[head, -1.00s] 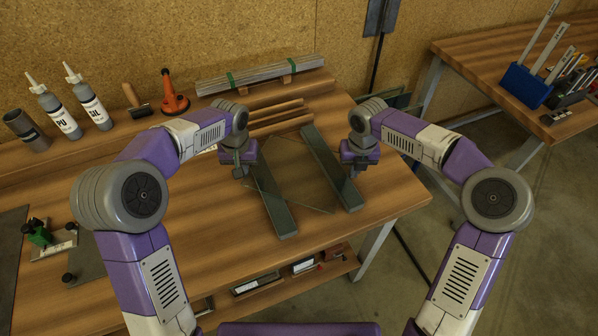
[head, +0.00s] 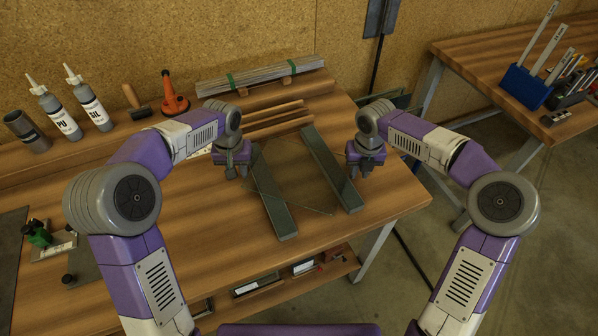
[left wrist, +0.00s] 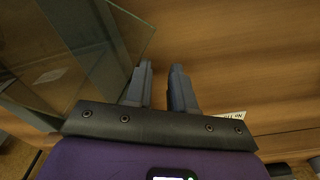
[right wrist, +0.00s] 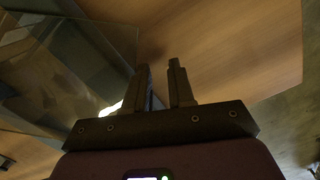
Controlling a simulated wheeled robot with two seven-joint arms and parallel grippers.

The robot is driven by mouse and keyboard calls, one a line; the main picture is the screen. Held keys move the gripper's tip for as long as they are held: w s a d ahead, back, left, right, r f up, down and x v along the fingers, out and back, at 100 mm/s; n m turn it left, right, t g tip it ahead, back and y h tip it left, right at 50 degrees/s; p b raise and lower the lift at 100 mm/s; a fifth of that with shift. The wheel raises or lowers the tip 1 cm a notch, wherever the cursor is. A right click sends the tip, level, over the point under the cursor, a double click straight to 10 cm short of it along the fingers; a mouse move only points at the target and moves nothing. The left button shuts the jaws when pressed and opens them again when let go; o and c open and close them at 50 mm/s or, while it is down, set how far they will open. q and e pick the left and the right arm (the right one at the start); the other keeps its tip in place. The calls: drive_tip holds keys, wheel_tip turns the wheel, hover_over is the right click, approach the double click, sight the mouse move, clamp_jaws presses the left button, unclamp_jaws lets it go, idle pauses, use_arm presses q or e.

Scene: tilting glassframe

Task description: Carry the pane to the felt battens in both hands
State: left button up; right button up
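The clear glass pane (head: 302,180) lies flat across two dark grey-green battens, the left one (head: 272,202) and the right one (head: 345,187). My left gripper (head: 237,175) is open and empty, just outside the pane's left edge. In the left wrist view the pane (left wrist: 110,45) is left of the fingers (left wrist: 162,85), with a gap of bare wood. My right gripper (head: 361,176) is open and empty, just outside the pane's right side. In the right wrist view the pane (right wrist: 75,60) ends close beside the fingers (right wrist: 162,80); contact is not visible.
Wooden strips (head: 272,121) lie behind the battens, with a bundle of grey strips (head: 262,75) at the back. Bottles (head: 62,118) and an orange tool (head: 172,95) stand at the back left.

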drive_tip(key=shift+r, duration=0.15)
use_arm(q)
wheel_tip(320, 180, up, 12)
drive_tip(key=shift+s+f, duration=0.15)
drive_tip(key=shift+s, duration=0.3)
use_arm(e)
wheel_tip(320, 180, up, 12)
drive_tip(key=shift+s, duration=0.45)
